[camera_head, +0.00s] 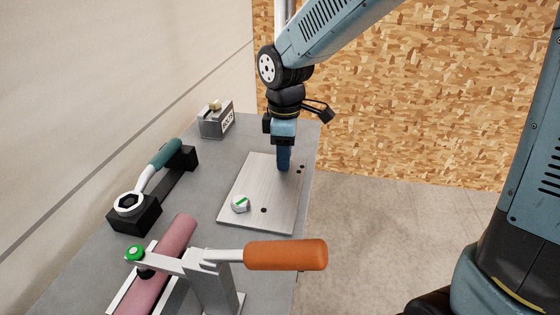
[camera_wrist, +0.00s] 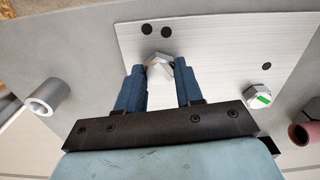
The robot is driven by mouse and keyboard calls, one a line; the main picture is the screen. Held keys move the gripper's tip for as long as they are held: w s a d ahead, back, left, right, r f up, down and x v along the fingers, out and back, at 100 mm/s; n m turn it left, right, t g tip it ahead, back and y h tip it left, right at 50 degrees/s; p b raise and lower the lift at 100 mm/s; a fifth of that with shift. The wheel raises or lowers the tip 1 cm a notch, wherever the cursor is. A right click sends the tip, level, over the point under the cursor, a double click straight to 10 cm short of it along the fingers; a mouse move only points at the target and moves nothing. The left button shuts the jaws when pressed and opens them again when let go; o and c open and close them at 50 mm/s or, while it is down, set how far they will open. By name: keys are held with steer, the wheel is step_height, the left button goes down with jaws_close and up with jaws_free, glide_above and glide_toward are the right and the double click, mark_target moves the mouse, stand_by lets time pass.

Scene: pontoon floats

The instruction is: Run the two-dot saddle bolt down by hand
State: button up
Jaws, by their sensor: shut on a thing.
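The metal saddle plate (camera_head: 262,185) lies on the grey bench top, and it also shows in the wrist view (camera_wrist: 215,50). My gripper (camera_head: 284,168) points straight down at the plate's far right part. In the wrist view its blue fingertips (camera_wrist: 160,72) are closed on the silver head of the two-dot bolt (camera_wrist: 161,63), beside two black dots (camera_wrist: 156,30). The fingers hide this bolt in the head view, and its shank and seating are hidden. Another hex bolt (camera_head: 240,204) with a green stripe stands in the plate near one black dot (camera_head: 264,210).
A toggle clamp with an orange handle (camera_head: 286,255) stands in front, by a pink pipe (camera_head: 175,240). A teal-handled wrench (camera_head: 160,162) rests on black holders at left. The bench's right edge is close to the plate.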

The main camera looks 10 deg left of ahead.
steer(key=shift+m, duration=0.6)
steer(key=m, duration=0.5)
steer(key=shift+m, duration=0.3)
steer(key=m, duration=0.4)
steer(key=shift+f+m, duration=0.1)
steer(key=shift+m, duration=1.1)
